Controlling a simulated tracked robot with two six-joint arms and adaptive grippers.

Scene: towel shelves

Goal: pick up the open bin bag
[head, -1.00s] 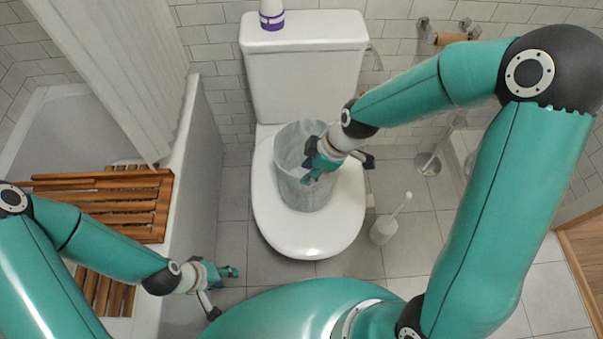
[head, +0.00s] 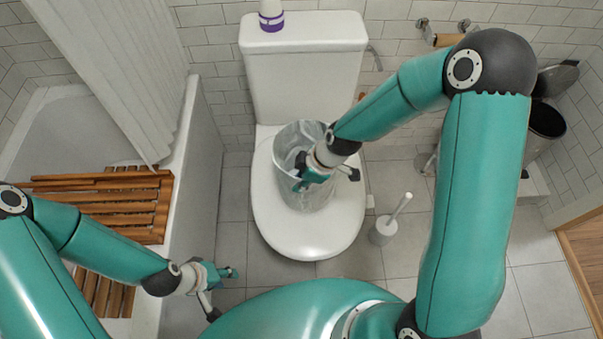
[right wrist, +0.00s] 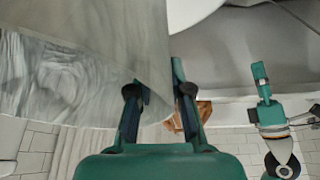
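The open bin bag (head: 290,192) is a pale grey, see-through bag standing upright on the closed toilet lid (head: 310,244), mouth up. In the right wrist view the bag (right wrist: 105,45) fills the upper left. My right gripper (head: 318,174) is at the bag's right rim, fingers spread. In the right wrist view the gripper (right wrist: 158,82) is open, and the bag's edge shows in the gap between its fingers; contact cannot be told. The arm hides part of the rim. My left gripper (head: 220,289) is open and empty, low at the left beside the bathtub.
The toilet tank (head: 303,75) stands behind the bag, with a white and purple bottle (head: 271,15) on top. A toilet brush (head: 384,232) stands right of the toilet. The bathtub (head: 197,150) with wooden slats (head: 120,208) is at left. Floor at right is mostly clear.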

